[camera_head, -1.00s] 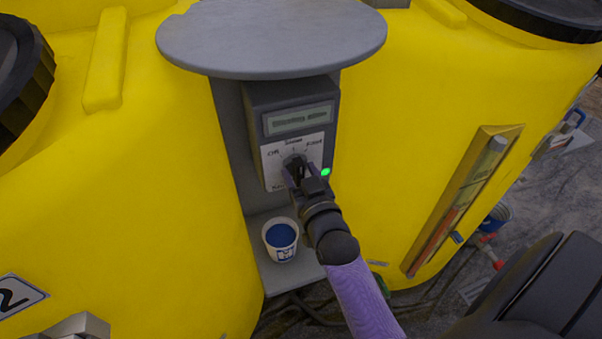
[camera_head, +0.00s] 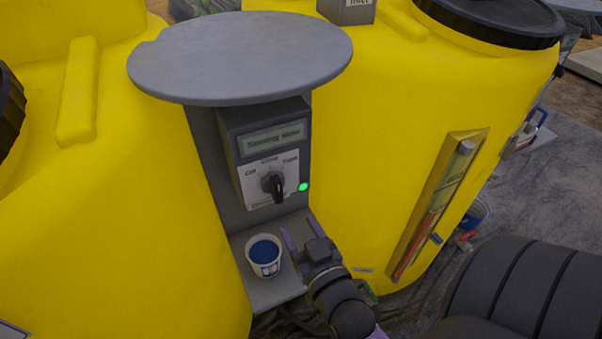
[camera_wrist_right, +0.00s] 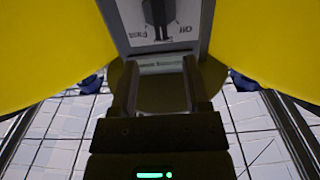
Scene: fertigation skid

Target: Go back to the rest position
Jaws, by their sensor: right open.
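My right gripper (camera_head: 303,240) is open and empty. In the head view it is below the control box (camera_head: 262,150) and just right of the white cup. The box has a small display with blurred text, a black rotary knob (camera_head: 273,186) on a white dial plate, and a lit green lamp (camera_head: 303,187). The gripper is apart from the knob. In the right wrist view the knob (camera_wrist_right: 158,12) shows at the top, beyond the two spread fingers (camera_wrist_right: 160,85). My left gripper is in neither view.
A white cup (camera_head: 264,258) with blue contents stands on the small grey shelf (camera_head: 265,293). A round grey plate (camera_head: 240,55) overhangs the box. Large yellow tanks (camera_head: 370,120) flank it closely. A level gauge (camera_head: 435,210) is mounted on the right tank.

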